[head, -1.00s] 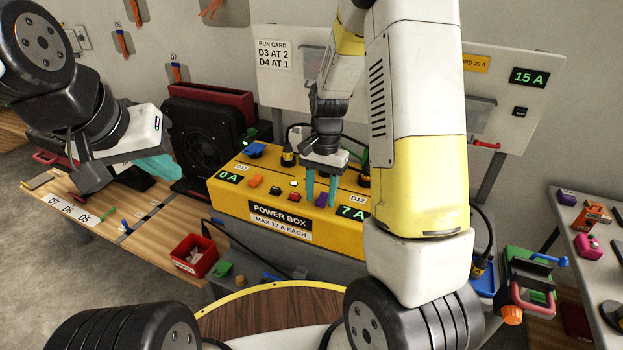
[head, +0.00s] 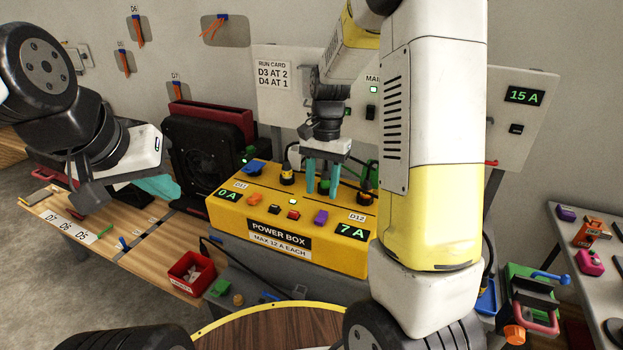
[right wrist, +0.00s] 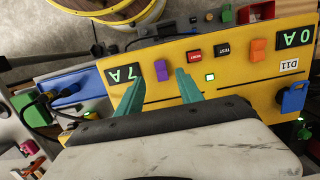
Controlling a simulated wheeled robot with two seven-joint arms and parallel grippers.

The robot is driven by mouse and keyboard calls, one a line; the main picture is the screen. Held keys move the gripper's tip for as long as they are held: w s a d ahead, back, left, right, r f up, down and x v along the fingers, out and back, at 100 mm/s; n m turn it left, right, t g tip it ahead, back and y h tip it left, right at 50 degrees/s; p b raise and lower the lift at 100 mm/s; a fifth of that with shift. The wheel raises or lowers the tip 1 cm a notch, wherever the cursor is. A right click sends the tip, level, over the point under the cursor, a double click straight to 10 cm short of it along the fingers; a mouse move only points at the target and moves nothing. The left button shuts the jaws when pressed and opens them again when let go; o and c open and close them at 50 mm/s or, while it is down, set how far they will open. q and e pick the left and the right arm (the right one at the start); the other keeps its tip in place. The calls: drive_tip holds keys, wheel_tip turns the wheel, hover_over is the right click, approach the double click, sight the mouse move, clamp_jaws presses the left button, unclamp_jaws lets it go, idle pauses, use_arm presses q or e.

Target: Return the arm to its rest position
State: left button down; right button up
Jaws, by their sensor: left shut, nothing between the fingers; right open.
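My right gripper (head: 322,188) hangs over the back part of the yellow power box (head: 285,252) with its teal fingers pointing down, apart and empty. In the right wrist view the open fingers (right wrist: 158,88) show over the box top, with the purple switch (right wrist: 161,70) between them in the picture. I cannot tell how far the tips are above the box. My left gripper (head: 160,187) is at the left, over the wooden bench and in front of the black fan unit. Its teal fingers are together and hold nothing.
The box displays read 0 A (head: 228,194) and 7 A (head: 353,232). A red bin (head: 191,273) sits on the bench. A green and red clamp (head: 533,298) stands at the right. A run card (head: 273,75) hangs behind.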

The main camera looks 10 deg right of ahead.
drive_tip(key=s+r+n+t+y, duration=0.1)
drive_tip(key=s+r+n+t, duration=0.6)
drive_tip(key=s+r, duration=0.8)
drive_tip(key=s, duration=0.2)
drive_tip(key=shift+s+a+r+t, duration=0.2)
drive_tip(key=shift+s+r+t, duration=0.05)
drive_tip(key=shift+s+t, duration=0.1)
idle(1.1)
